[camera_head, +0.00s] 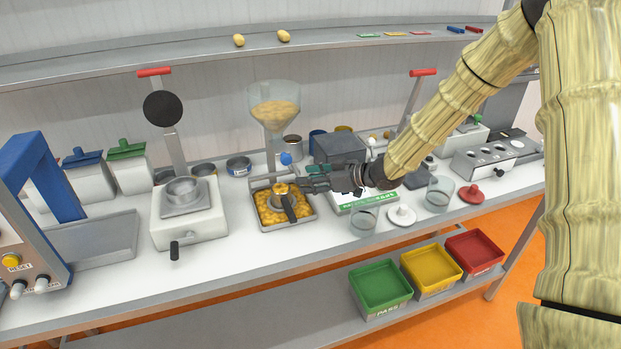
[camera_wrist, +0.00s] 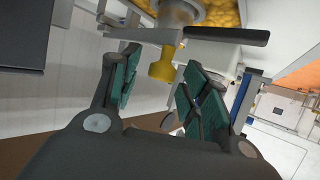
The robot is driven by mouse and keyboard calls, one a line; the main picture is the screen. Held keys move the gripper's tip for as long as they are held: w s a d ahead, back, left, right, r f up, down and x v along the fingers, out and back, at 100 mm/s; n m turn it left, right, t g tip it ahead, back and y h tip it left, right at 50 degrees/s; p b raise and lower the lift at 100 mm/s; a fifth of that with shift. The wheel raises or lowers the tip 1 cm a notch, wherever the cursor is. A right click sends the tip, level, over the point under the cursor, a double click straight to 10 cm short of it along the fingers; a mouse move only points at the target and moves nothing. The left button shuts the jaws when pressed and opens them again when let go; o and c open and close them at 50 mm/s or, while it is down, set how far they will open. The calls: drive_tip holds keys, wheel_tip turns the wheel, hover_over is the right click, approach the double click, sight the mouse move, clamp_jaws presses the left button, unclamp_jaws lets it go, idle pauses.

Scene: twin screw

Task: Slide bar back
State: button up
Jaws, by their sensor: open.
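The bar (camera_wrist: 190,35) is a flat grey piece with a darker right end, lying crosswise under the dispenser outlet in the wrist view. In the head view its dark end (camera_head: 289,208) points toward the front of the bench. A yellow stub (camera_wrist: 163,65) sticks out by the bar; it also shows in the head view (camera_head: 281,190). The clear hopper (camera_head: 275,107) holds tan grains. My gripper (camera_head: 306,178) is open, just right of the dispenser. In the wrist view the teal finger pads (camera_wrist: 158,82) lie apart, the stub between and beyond them. Contact cannot be told.
A tray (camera_head: 265,229) of yellow pieces stands under the outlet. A blue knob (camera_head: 286,158) is close above my fingers. A dark grey box (camera_head: 340,148) stands behind my gripper. A white press (camera_head: 190,222) is to the left; clear cups (camera_head: 363,222) are to the right.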

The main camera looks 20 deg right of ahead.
drive_tip(key=shift+a, duration=0.15)
clamp_jaws()
drive_tip(key=shift+a, duration=0.3)
drive_tip(key=a+b, duration=0.3)
drive_tip(key=a, duration=0.9)
drive_tip(key=shift+s+a, duration=0.15)
drive_tip(key=shift+a, duration=0.25)
unclamp_jaws()
drive_tip(key=shift+a, duration=0.2)
drive_tip(key=v, duration=1.2)
